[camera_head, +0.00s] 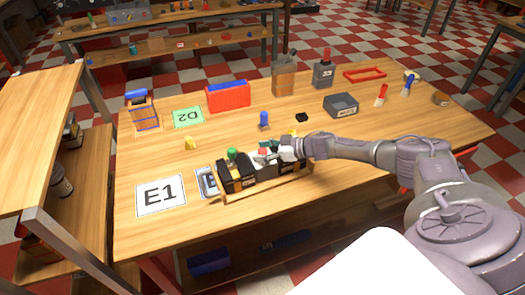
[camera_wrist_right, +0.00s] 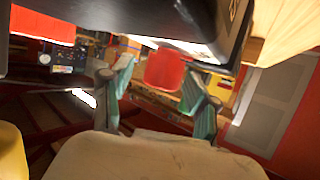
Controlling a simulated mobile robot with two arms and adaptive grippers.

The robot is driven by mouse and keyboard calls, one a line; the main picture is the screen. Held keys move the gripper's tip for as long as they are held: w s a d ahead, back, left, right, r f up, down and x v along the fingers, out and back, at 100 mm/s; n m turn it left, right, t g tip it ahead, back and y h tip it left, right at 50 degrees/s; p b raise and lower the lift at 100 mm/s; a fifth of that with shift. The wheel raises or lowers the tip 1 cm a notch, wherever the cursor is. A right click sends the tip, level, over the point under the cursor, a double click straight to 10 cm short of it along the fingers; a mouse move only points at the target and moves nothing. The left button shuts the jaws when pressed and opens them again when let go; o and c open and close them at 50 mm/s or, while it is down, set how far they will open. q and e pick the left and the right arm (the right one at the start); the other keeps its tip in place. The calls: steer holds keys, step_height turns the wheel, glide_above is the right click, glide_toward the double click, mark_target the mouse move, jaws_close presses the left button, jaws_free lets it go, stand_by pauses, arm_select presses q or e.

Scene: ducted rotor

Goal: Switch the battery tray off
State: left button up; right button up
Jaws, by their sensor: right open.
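The battery tray (camera_head: 228,200) is a low wooden tray near the front of the table, holding black blocks. In the right wrist view the two teal fingers of my right gripper (camera_wrist_right: 160,82) are spread apart. A red block-like part (camera_wrist_right: 164,69) shows between them; I cannot tell whether it touches them or whether it is the switch. The gripper hides part of the tray. My left gripper is not in view.
An E1 card (camera_head: 160,195) lies left of the tray. A blue-topped peg (camera_head: 264,120), a small black part (camera_head: 302,117) and a dark grey box (camera_head: 341,105) stand behind it. A red bin (camera_head: 229,97) is farther back. The table's front right is fairly clear.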

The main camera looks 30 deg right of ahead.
steer(key=v, duration=1.2)
steer(key=shift+f, duration=0.1)
